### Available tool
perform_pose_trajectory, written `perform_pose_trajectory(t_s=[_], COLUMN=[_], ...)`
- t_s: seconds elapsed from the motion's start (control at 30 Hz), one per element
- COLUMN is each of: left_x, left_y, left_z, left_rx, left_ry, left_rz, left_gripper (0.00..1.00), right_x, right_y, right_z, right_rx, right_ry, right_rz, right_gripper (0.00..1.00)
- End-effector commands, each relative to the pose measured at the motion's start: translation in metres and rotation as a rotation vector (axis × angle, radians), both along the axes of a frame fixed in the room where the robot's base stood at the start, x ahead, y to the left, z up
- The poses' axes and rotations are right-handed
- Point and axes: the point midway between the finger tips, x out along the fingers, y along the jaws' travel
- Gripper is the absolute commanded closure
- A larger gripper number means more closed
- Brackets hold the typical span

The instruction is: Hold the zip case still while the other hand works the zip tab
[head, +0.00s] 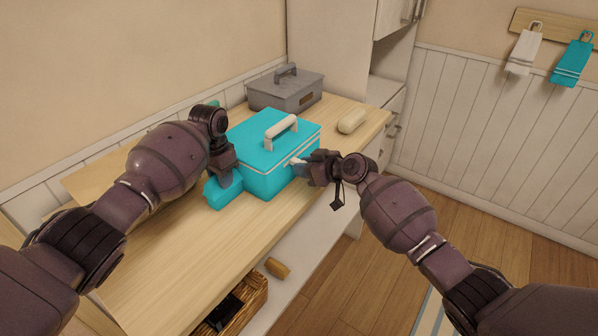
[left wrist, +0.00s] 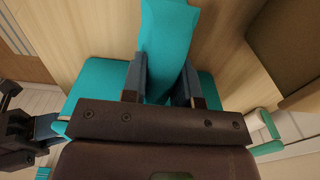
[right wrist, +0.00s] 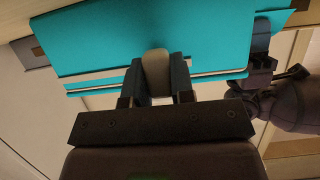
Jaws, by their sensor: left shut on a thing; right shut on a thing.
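The zip case (head: 262,150) is a teal box with a white handle on top and a pale zip line around its upper side. It stands upright on the wooden counter. My left gripper (head: 226,182) is shut on the teal block sticking out from the case's left end; the block (left wrist: 165,40) shows between the fingers in the left wrist view. My right gripper (head: 302,168) is at the case's right front side. It is shut on the pale zip tab (right wrist: 156,72), which sits between its fingers by the zip line in the right wrist view.
A grey lidded box (head: 285,92) stands behind the case, and a cream rounded object (head: 352,121) lies to its right. Below the counter is an open wicker drawer (head: 240,305) with dark contents; a small brown cylinder (head: 277,267) is near it. The counter's front left is clear.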

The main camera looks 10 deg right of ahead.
Motion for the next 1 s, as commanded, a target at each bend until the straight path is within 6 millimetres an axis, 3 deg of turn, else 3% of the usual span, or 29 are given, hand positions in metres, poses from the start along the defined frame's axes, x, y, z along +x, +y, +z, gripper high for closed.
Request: perform_pose_trajectory(t_s=[0.4, 1.0], left_x=[0.0, 0.0], left_y=[0.0, 0.001], left_z=[0.0, 0.0], left_rx=[0.001, 0.002], left_ry=[0.001, 0.001], left_rz=[-0.005, -0.002], left_gripper=[0.93, 0.93], right_x=[0.052, 0.102], right_y=[-0.055, -0.107], right_z=[-0.001, 0.0], right_rx=[-0.004, -0.008], right_ry=[0.003, 0.002], right_rz=[-0.009, -0.013], right_gripper=[1.0, 1.0])
